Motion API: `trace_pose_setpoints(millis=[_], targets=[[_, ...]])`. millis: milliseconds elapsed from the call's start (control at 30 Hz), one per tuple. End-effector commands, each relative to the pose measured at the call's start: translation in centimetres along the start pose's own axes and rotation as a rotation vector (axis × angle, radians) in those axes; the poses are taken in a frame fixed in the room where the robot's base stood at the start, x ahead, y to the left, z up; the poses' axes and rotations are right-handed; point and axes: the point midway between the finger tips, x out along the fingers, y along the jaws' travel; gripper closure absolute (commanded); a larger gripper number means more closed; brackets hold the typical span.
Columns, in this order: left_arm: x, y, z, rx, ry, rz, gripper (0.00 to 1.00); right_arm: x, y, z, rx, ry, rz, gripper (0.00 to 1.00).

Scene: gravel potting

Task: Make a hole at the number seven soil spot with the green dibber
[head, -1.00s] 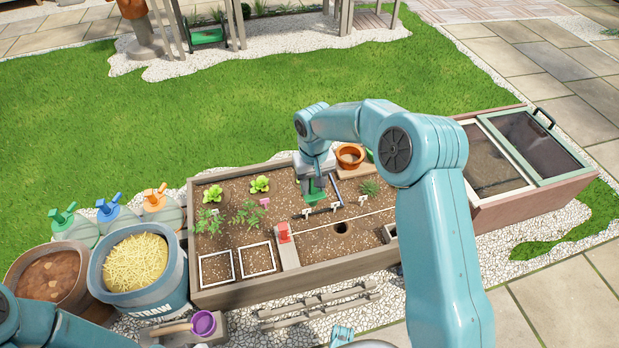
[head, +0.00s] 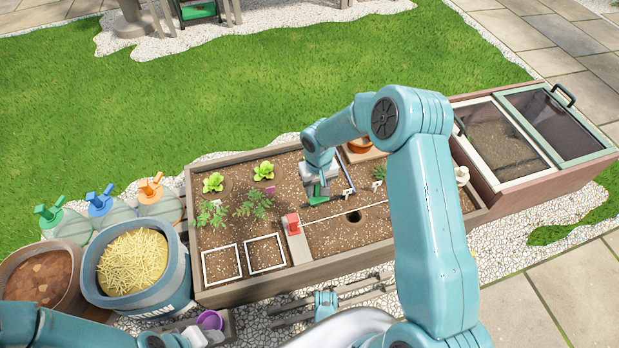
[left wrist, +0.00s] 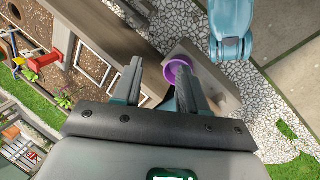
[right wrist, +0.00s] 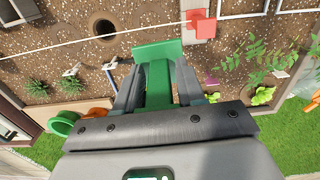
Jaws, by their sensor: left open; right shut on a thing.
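My right gripper (right wrist: 158,75) is shut on a green tool (right wrist: 158,82), which I take as the green dibber; it has a broad flat end in the right wrist view. In the head view the tool (head: 318,200) is held tilted over the planter bed (head: 345,265). A dark round hole (head: 353,216) lies in the soil, and also shows in the right wrist view (right wrist: 104,27). Small white number markers (head: 347,190) stand near the tool; I cannot read a seven.
A white string (head: 330,212) crosses the bed near a red-topped block (head: 293,224). Seedlings (head: 255,205) and white square frames (head: 265,253) are on the left. A straw tub (head: 150,295) and spray bottles (head: 158,198) stand left; a cold frame (head: 545,120) stands right.

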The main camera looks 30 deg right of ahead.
Motion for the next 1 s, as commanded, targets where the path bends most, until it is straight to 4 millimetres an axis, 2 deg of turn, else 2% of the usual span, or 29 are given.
trace_pose_setpoints(millis=[33,200,400,667,1000], targets=[[0.5,-0.2,0.0,-0.001,0.000,0.000,0.57,0.9,0.3,0.4,0.008,-0.002,0.000,0.88],[1.1,-0.5,0.0,-0.002,0.001,0.000,0.57,2.7,1.2,1.3,0.025,-0.002,0.000,0.88],[1.6,-0.7,-0.1,-0.002,0.002,0.000,0.57,3.8,2.0,1.7,0.041,0.000,0.000,0.88],[2.3,-1.0,-0.2,-0.006,0.006,-0.001,0.57,5.1,1.9,1.6,0.042,0.000,0.000,0.88],[4.7,-2.0,-1.4,-0.007,0.043,0.000,0.57,9.4,1.8,1.4,0.040,-0.001,-0.001,0.88]])
